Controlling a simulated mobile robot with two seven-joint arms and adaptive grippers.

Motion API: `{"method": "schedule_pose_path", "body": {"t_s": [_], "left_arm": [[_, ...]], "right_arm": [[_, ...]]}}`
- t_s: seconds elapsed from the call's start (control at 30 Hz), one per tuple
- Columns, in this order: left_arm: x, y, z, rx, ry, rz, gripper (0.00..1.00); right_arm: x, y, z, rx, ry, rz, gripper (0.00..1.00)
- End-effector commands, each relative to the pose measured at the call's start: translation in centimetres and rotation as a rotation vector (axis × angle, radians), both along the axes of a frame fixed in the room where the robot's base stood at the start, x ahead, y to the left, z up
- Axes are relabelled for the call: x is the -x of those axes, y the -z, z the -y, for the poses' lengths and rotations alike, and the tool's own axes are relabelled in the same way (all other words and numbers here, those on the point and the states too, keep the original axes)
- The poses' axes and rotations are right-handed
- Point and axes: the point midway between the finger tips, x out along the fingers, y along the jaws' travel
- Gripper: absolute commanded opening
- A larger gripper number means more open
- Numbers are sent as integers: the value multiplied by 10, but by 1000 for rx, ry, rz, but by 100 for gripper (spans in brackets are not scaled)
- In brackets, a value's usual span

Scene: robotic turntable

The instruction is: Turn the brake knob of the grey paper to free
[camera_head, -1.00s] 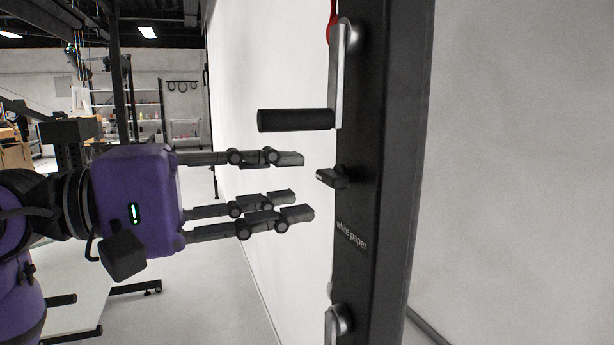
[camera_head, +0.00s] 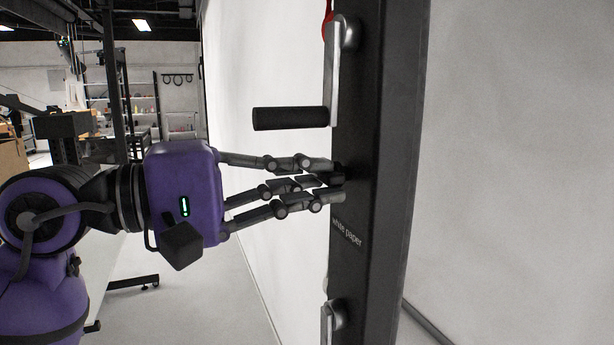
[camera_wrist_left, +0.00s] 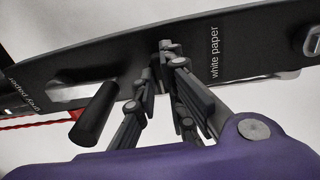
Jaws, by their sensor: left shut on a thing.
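A black post (camera_head: 385,130) stands upright in the head view. A small black knob (camera_head: 338,172) sticks out from it, just above the label "white paper" (camera_head: 346,232). My left gripper (camera_head: 336,180) is shut on this knob, its fingers mostly hiding it. In the left wrist view, the fingertips (camera_wrist_left: 160,72) meet at the post between the "white paper" label (camera_wrist_left: 214,52) and a black crank handle (camera_wrist_left: 95,112). A "grey paper" label (camera_wrist_left: 25,92) shows beyond that handle; I cannot make out a knob beside it. My right gripper is not in view.
The crank handle (camera_head: 290,118) juts left from a silver crank arm (camera_head: 332,75), close above my left fingers. Another silver crank part (camera_head: 330,320) sits lower on the post. A red cord (camera_head: 328,20) hangs at the top. White sheets stand on both sides.

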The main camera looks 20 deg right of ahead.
Motion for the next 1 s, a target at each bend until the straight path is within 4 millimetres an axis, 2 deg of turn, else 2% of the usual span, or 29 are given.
{"method": "schedule_pose_path", "body": {"t_s": [0.27,0.47,1.0], "left_arm": [[0,0,0,0,0,-39,0],[1,-1,0,2,1,-145,0],[1,-3,0,20,0,-640,0]], "right_arm": [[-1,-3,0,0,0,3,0],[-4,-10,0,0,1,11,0],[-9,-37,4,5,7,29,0]]}}
